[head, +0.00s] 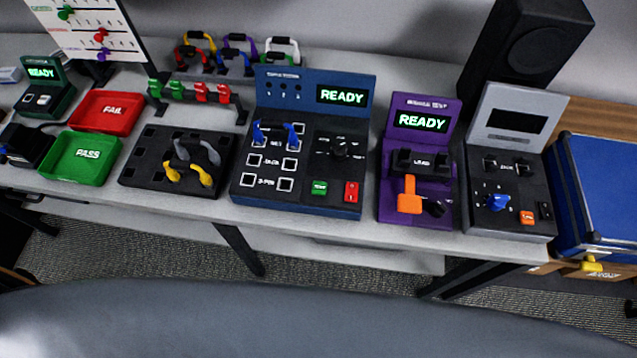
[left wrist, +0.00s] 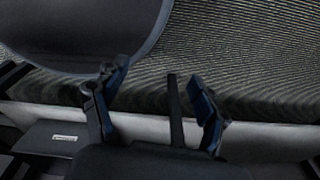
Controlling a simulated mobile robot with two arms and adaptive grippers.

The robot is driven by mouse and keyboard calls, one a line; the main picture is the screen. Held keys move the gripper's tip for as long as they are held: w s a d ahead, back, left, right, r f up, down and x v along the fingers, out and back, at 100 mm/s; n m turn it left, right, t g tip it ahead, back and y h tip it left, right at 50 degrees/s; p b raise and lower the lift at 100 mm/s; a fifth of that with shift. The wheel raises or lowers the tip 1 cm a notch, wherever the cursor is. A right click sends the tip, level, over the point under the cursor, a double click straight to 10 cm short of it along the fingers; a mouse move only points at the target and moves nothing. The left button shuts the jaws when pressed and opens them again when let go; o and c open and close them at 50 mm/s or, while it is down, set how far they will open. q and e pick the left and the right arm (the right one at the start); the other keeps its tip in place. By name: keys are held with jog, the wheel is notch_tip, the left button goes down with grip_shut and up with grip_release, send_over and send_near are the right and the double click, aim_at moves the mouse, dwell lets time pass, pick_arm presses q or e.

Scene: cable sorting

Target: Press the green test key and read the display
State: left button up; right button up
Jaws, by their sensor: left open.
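The blue test station (head: 300,141) stands mid-table in the head view. Its display (head: 341,96) reads READY in green letters. The green test key (head: 319,187) is at the lower front of its panel, left of a red switch (head: 351,191). Two blue plugs (head: 291,135) stand in the top row of sockets. My left gripper (left wrist: 155,100) shows only in the left wrist view, open and with nothing between its fingers, over dark flooring and away from the station. My right gripper is in neither view.
A purple tester (head: 441,121) also reading READY and a grey unit (head: 512,123) stand to the right. To the left are a black cable tray (head: 132,178), a green PASS tray (head: 58,172) and a red FAIL tray (head: 84,126). A narrow table strip lies before the station.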

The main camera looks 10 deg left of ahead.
pick_arm(q)
grip_shut()
dwell(1.3)
